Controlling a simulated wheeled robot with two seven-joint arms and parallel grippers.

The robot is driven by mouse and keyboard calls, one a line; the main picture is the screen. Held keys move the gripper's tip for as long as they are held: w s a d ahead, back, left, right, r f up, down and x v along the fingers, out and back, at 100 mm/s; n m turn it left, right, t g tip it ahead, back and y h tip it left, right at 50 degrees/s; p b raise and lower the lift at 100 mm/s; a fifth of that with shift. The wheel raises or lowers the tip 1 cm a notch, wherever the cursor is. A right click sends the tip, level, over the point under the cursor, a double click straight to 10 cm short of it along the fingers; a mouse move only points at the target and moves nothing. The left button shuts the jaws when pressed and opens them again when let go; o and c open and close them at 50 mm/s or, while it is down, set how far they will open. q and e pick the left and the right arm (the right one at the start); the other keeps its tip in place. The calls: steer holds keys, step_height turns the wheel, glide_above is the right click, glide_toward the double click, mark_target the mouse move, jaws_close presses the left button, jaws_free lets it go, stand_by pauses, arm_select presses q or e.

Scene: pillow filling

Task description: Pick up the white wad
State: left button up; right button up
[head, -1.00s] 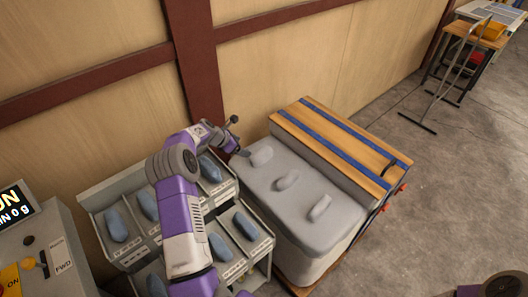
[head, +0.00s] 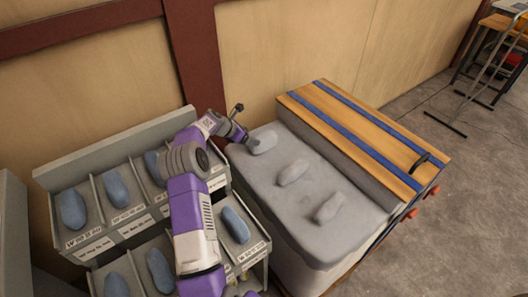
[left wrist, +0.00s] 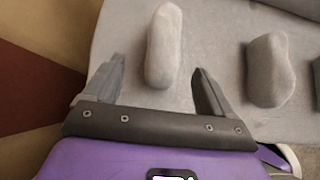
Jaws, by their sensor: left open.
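Three pale grey-white wads lie in a row on a grey padded block: the far wad (head: 263,141), the middle wad (head: 294,172) and the near wad (head: 330,207). My left gripper (head: 247,139) is beside the far wad, at the block's far left corner. In the left wrist view my left gripper (left wrist: 159,68) is open, with the far wad (left wrist: 164,42) lying lengthwise between and ahead of its fingers. The middle wad (left wrist: 268,72) lies to the right of the fingers. Contact cannot be told. My right gripper is out of view.
The grey block (head: 262,200) adjoins a wooden top (head: 365,137) with blue stripes. A grey bin rack (head: 100,158) with several blue-grey wads stands at left, partly behind my left arm. A wood-panelled wall (head: 300,50) closes the back. Open floor lies at right.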

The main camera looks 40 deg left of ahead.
arm_select(q)
steer(key=shift+w+f+b, duration=0.2)
steer(key=shift+f+b, duration=0.1)
steer(key=shift+f, duration=0.4)
steer(key=x, duration=0.2)
steer(key=b+x, duration=0.1)
steer(key=x, duration=0.1)
steer(key=b+x, duration=0.1)
steer(key=x, duration=0.1)
steer(key=shift+s+d+f, duration=0.1)
steer(key=shift+d+f, duration=0.15)
steer(key=shift+d, duration=0.1)
steer(key=shift+w+f+b, duration=0.2)
steer(key=shift+w+b, duration=0.1)
steer(key=c, duration=1.1)
